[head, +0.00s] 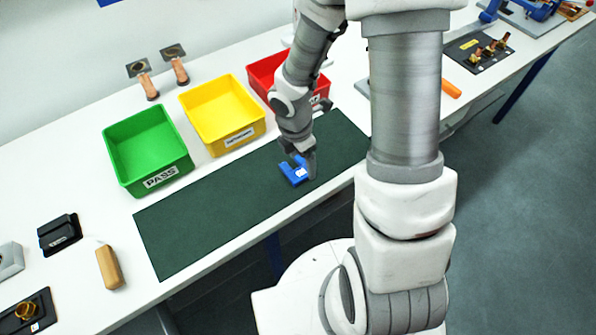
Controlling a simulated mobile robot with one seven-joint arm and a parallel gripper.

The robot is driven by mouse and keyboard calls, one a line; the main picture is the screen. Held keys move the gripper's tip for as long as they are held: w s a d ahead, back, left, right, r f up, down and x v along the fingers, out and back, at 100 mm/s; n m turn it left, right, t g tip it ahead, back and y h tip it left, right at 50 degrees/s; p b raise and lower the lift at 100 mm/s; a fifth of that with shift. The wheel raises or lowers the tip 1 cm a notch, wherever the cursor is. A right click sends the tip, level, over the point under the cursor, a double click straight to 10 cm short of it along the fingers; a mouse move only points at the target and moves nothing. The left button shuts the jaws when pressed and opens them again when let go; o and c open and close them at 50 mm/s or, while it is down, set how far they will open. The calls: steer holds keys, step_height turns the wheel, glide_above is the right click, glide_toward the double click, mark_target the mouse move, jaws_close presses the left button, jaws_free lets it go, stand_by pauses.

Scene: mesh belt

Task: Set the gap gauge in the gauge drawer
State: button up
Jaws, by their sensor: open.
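A small blue piece with a notch and a white label, which looks like the gap gauge (288,175), lies on the dark green mat (215,215) towards its right part. My gripper (306,164) is open and points down right at the blue piece. Its fingers cover part of the piece, and I cannot tell whether they touch it. I cannot make out a gauge drawer for certain in this view.
Green (147,150), yellow (222,114) and red (285,80) bins stand behind the mat. A black labelled case (59,234) and a tan block (109,267) lie at the left. My arm hides part of the bench. The mat's left half is clear.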

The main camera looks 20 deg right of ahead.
mark_target(301, 173)
steer(key=f, duration=0.2)
steer(key=f+b, duration=0.1)
steer(key=f, duration=0.1)
steer(key=shift+w+a, duration=0.15)
steer(key=shift+w, duration=0.2)
steer(key=shift+f, duration=0.65)
jaws_close()
